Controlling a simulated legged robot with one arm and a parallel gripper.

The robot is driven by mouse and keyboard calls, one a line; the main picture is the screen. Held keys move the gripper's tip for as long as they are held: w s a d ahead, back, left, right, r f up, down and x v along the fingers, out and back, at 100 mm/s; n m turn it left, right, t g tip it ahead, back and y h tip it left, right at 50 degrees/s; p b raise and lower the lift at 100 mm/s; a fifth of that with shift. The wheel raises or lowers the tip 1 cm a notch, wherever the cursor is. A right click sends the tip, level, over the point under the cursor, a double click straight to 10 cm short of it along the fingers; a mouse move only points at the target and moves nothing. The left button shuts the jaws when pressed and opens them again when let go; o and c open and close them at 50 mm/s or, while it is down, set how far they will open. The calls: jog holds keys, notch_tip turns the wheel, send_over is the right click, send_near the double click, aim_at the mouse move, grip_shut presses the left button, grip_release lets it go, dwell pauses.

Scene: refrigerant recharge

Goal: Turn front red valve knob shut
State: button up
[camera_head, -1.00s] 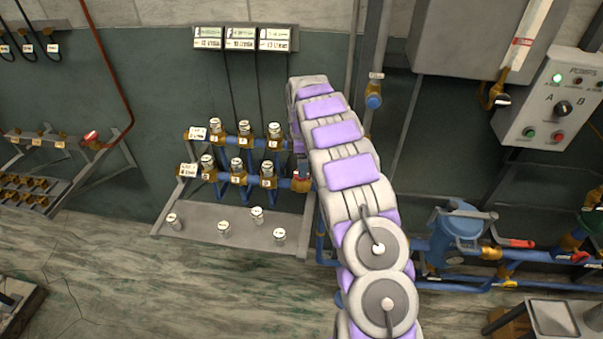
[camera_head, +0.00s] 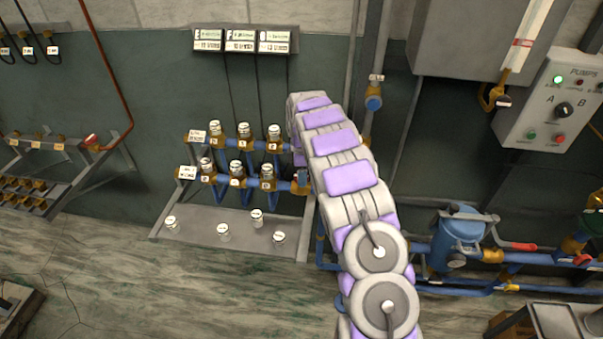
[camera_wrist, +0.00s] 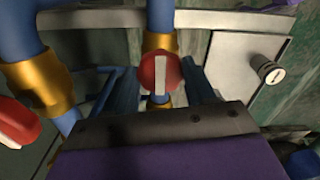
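In the wrist view a red round valve knob (camera_wrist: 160,78) with a white stripe sits on a blue pipe with brass fittings. The stripe stands close to vertical in the picture. A second red knob (camera_wrist: 16,122) with a pale stripe is at the left edge. I cannot tell for sure which one is the front knob. My gripper (camera_wrist: 160,128) shows as a dark bar with purple below, just below the central knob. In the head view my arm hides the gripper, beside the manifold's right end.
Blue manifold pipes (camera_head: 228,146) with several capped fittings stand above a grey tray (camera_head: 190,232) holding loose white-topped pieces. A pump control box (camera_head: 548,105) is on the right wall. A blue vessel (camera_head: 460,236) stands right of my arm. The floor at lower left is mostly clear.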

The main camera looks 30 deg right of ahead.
jog(key=c, duration=0.4)
jog(key=shift+r+m+p, duration=0.1)
jog(key=shift+m+p, duration=0.2)
jog(key=shift+p, duration=0.1)
jog(key=m+p, duration=0.2)
jog(key=shift+a+r+m+p, duration=0.1)
jog(key=shift+m+p, duration=0.2)
jog(key=shift+p, duration=0.05)
jog(key=m+p, duration=0.3)
jog(key=m, duration=0.1)
jog(key=shift+w+m, duration=0.1)
jog(key=shift+m, duration=0.2)
jog(key=m+p, duration=0.2)
jog(key=m, duration=0.3)
jog(key=shift+p, duration=0.4)
jog(key=m+p, duration=0.1)
jog(key=m, duration=0.4)
jog(key=shift+p, duration=0.35)
